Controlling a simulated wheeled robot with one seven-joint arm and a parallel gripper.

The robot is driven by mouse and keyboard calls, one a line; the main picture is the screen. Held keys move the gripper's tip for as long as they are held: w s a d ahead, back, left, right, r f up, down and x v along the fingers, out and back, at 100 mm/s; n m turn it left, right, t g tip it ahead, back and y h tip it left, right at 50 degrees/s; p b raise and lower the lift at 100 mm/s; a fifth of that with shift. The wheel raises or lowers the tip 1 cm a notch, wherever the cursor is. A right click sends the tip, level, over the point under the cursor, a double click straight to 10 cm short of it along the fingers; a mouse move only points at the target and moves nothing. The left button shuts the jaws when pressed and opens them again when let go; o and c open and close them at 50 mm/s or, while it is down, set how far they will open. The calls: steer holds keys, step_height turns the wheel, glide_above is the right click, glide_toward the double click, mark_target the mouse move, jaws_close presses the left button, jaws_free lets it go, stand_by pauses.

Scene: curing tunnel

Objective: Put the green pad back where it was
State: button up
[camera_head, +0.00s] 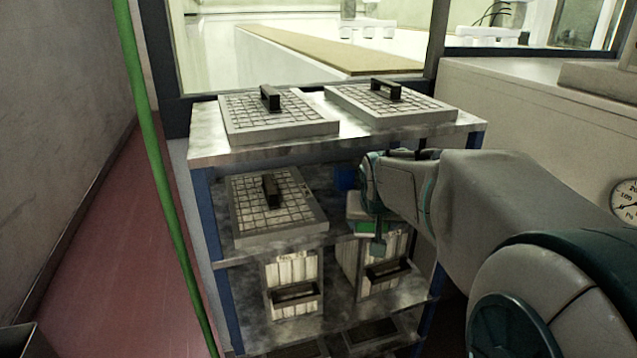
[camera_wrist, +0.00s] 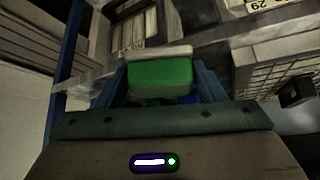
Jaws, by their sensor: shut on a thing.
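The green pad (camera_head: 366,228) has a pale layer along one side. In the head view it is at the right part of the rack's middle level, partly hidden by my arm. My gripper (camera_head: 377,238) is shut on it there. In the wrist view the pad (camera_wrist: 160,76) sits between the two blue fingers of my gripper (camera_wrist: 162,86), with its pale edge facing the rack. I cannot tell whether the pad touches the shelf.
The metal rack (camera_head: 330,151) carries two gridded trays (camera_head: 285,122) (camera_head: 420,108) on top. Another gridded tray (camera_head: 275,212) is at the left of the middle shelf. Slotted bins (camera_head: 291,272) (camera_head: 380,250) stand below. A green hose (camera_head: 160,180) hangs at the left. A small blue thing (camera_head: 345,178) shows behind my gripper.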

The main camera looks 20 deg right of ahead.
steer(key=w+d, duration=0.1)
steer(key=w, duration=0.1)
steer(key=w+d, duration=0.1)
steer(key=w, duration=0.2)
steer(key=w+d+p, duration=0.1)
steer(key=w, duration=0.1)
steer(key=shift+w, duration=0.25)
steer(key=shift+w+f, duration=0.15)
steer(key=shift+w, duration=0.05)
steer(key=shift+f, duration=0.15)
steer(key=shift+f, duration=0.1)
steer(key=shift+f, duration=0.15)
steer(key=o, duration=1)
